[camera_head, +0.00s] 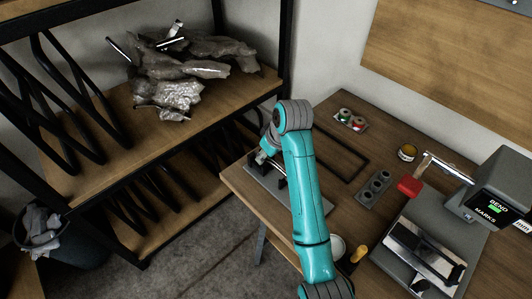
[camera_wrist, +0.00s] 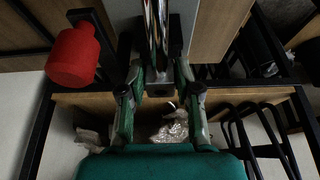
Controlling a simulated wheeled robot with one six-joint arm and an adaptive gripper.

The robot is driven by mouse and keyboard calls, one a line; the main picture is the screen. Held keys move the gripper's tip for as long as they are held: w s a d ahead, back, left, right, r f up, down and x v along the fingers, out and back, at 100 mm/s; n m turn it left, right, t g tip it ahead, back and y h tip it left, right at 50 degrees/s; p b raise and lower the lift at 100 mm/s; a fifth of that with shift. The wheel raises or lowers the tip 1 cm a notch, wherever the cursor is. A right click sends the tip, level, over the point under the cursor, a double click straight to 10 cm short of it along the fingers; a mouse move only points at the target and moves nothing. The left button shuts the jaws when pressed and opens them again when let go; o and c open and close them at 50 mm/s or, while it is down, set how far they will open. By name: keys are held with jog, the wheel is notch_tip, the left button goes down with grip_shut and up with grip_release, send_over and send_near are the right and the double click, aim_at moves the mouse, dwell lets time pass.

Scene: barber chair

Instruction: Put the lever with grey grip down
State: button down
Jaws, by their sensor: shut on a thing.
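My gripper (camera_wrist: 150,52) is shut on a shiny chrome lever (camera_wrist: 157,22), which runs up between its two fingers in the wrist view. In the head view, my gripper (camera_head: 264,157) is over a grey base plate (camera_head: 262,184) with dark upright parts at the table's left edge. My teal arm hides much of this fixture.
The wooden table (camera_head: 345,205) also holds a grey block with round holes (camera_head: 374,188), a red-handled lever (camera_head: 409,186) and a machine marked "BEND MARKS" (camera_head: 490,202). A shelf with crumpled plastic (camera_head: 185,65) stands to the left. A bin (camera_head: 43,240) stands at lower left.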

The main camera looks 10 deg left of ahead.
jog(key=shift+f, duration=0.4)
jog(key=c, duration=1.1)
grip_release()
